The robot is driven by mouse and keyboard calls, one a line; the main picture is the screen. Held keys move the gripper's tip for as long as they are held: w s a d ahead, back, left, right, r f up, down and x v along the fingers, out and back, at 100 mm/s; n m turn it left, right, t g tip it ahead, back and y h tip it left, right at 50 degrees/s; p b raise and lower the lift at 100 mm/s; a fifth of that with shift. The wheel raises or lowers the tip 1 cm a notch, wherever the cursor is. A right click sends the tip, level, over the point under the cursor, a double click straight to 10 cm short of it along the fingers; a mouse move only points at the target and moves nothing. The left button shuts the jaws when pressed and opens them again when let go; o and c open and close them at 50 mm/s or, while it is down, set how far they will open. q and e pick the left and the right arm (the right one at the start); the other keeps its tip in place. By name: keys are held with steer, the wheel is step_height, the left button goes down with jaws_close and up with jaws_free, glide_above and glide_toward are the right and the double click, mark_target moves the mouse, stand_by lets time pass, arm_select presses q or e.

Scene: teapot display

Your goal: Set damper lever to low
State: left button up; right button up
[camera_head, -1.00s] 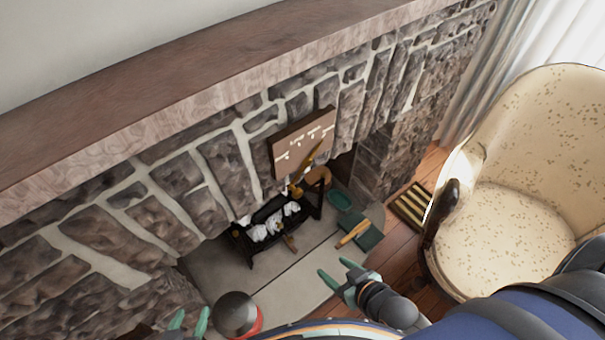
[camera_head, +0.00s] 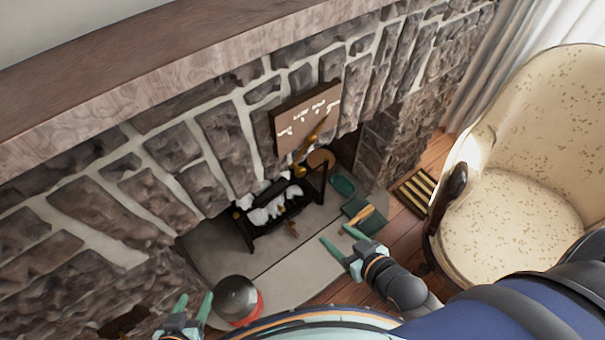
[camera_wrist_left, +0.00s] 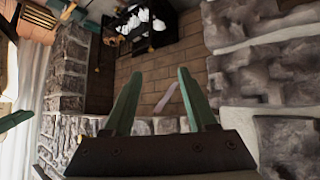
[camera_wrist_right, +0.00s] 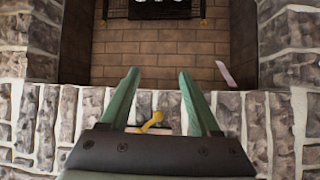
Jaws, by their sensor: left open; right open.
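The damper plate (camera_head: 305,120) is a brown panel with pale markings, too small to read, on the stone face above the firebox. Its golden lever (camera_head: 311,142) slants from lower left to upper right across the plate's lower right part. My right gripper (camera_head: 333,240) is open and empty, in front of and below the lever, apart from it. In the right wrist view the lever (camera_wrist_right: 152,121) shows between the open fingers (camera_wrist_right: 158,78), and the gripper body hides much around it. My left gripper (camera_head: 195,302) is open and empty at the lower left; its fingers also show in the left wrist view (camera_wrist_left: 156,78).
A black grate (camera_head: 270,222) with white logs stands on the hearth. A black and red round object (camera_head: 237,298) is beside my left gripper. A green dish (camera_head: 343,184) and a dark green box (camera_head: 362,215) lie right of the grate. A cream armchair (camera_head: 530,190) stands at right.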

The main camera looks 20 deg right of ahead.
steer(key=w+r+t+y+b, duration=0.1)
steer(key=w+t+b, duration=0.2)
steer(key=b, duration=0.4)
arm_select(q)
step_height(320, 180, down, 11)
steer(key=d+b, duration=0.3)
steer(key=b, duration=0.3)
arm_select(e)
steer(key=n+t+y, duration=0.2)
steer(key=t, duration=0.1)
glide_toward(302, 174)
steer(key=x, duration=0.5)
steer(key=shift+w+f+b, duration=0.15)
steer(key=shift+w+b, duration=0.15)
steer(key=shift+w, duration=0.1)
steer(key=x, duration=0.3)
steer(key=shift+w+a, duration=0.35)
steer(key=shift+w, duration=0.35)
steer(key=shift+w+a, duration=0.1)
steer(key=shift+w, duration=0.05)
jaws_close()
arm_select(q)
steer(key=shift+m+t+h, duration=0.5)
steer(key=shift+t+h, duration=0.1)
steer(key=shift+t, duration=0.3)
steer(key=w+r, duration=0.3)
steer(key=shift+w+a+r, duration=0.1)
steer(key=shift+w+a, duration=0.05)
steer(key=shift+a, duration=0.25)
